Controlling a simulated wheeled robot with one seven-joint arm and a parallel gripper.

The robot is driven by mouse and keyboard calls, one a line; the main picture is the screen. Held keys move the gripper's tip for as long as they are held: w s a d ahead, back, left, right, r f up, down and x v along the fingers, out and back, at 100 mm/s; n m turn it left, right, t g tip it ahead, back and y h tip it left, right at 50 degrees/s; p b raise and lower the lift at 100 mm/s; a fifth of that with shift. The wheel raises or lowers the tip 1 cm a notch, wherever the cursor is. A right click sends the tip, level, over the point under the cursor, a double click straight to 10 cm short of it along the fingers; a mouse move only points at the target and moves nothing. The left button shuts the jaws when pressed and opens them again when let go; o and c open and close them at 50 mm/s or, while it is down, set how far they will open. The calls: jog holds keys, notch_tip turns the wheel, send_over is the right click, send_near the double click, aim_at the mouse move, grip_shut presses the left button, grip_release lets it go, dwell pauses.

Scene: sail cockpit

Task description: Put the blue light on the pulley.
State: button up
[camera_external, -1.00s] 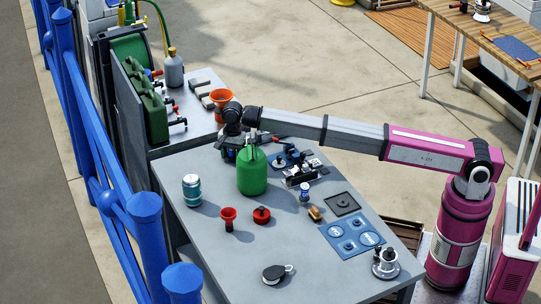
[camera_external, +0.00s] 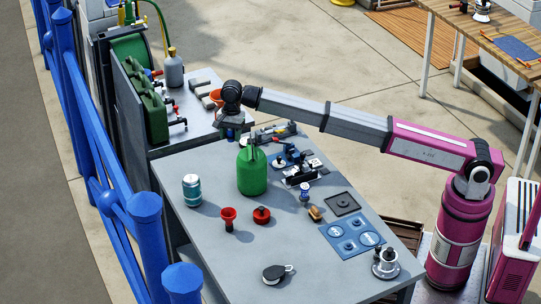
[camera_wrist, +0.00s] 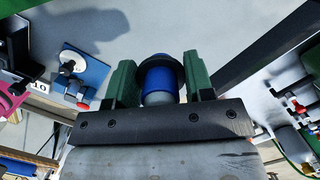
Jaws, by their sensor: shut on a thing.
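My gripper (camera_external: 231,124) is raised over the far left end of the grey table, behind the green jug. In the wrist view its green fingers (camera_wrist: 160,68) are shut on the blue light (camera_wrist: 158,76), a blue cylinder with a dark flange and a paler lower part. In the external view only a small blue patch of it shows under the gripper. A black and white round block with a small hook, which looks like the pulley (camera_external: 273,273), lies flat at the table's near edge, far from my gripper.
The green jug (camera_external: 252,172), a teal can (camera_external: 192,191), a red funnel (camera_external: 228,217) and a red round piece (camera_external: 262,215) stand on the table (camera_external: 215,265). A blue panel (camera_external: 352,237) and a metal winch (camera_external: 385,264) are at right. The table around the pulley is clear.

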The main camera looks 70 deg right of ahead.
jog(key=r, duration=0.6)
jog(key=a+r, duration=0.1)
jog(key=r, duration=0.3)
jog(key=shift+s+r, duration=0.1)
jog(key=shift+s, duration=0.05)
jog(key=s+a, duration=0.6)
jog(key=a, duration=0.5)
jog(key=s+a, duration=0.6)
jog(key=a, duration=0.6)
jog(key=s+a, duration=1.4)
jog(key=s, duration=0.2)
jog(key=s+a, duration=1.4)
jog(key=s, duration=0.3)
send_over(274, 274)
jog(key=f, duration=1.2)
jog(key=shift+d+f, duration=0.1)
jog(key=shift+d, duration=0.25)
jog(key=shift+f, duration=2)
jog(key=shift+f, duration=0.15)
